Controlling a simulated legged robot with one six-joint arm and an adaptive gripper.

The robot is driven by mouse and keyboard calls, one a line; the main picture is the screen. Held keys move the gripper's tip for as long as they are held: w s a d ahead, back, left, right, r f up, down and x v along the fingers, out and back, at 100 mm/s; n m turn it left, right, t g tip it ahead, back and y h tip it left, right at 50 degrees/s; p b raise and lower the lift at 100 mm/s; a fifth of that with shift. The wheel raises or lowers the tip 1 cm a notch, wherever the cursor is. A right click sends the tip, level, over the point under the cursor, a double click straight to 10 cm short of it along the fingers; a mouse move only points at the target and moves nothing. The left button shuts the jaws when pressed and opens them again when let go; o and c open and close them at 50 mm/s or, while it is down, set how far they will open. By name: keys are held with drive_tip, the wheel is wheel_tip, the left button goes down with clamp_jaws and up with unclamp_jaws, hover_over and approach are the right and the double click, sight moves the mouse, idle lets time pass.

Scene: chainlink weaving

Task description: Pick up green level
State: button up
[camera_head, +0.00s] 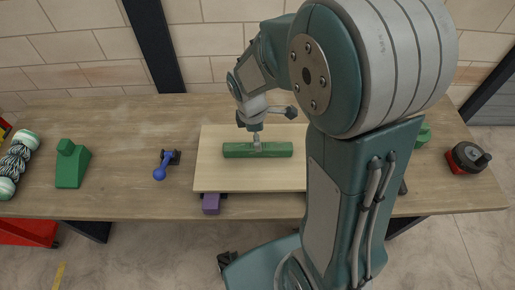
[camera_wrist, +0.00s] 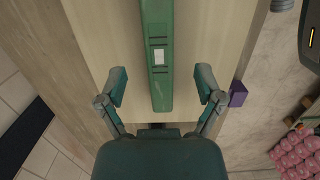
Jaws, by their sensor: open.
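The green level (camera_head: 258,149) lies flat on a pale board on the table, running left to right in the head view. In the wrist view the level (camera_wrist: 158,50) points from the top edge toward my gripper, with a pale vial in its middle. My gripper (camera_wrist: 161,84) is open, with its two fingers spread on either side of the level's near end in the picture. In the head view my gripper (camera_head: 257,138) is just above the level's middle. I cannot tell whether it touches the level. Nothing is held.
The pale board (camera_head: 220,181) lies on the wooden table (camera_head: 120,125). A purple block (camera_head: 211,203) sits at the board's front edge. A blue tool (camera_head: 163,165) and a green block (camera_head: 71,166) stand to the left. A black and red object (camera_head: 468,157) is far right.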

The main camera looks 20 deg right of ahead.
sight(269, 149)
wheel_tip(269, 149, down, 5)
drive_tip(key=shift+w+r, duration=0.1)
clamp_jaws()
idle(0.4)
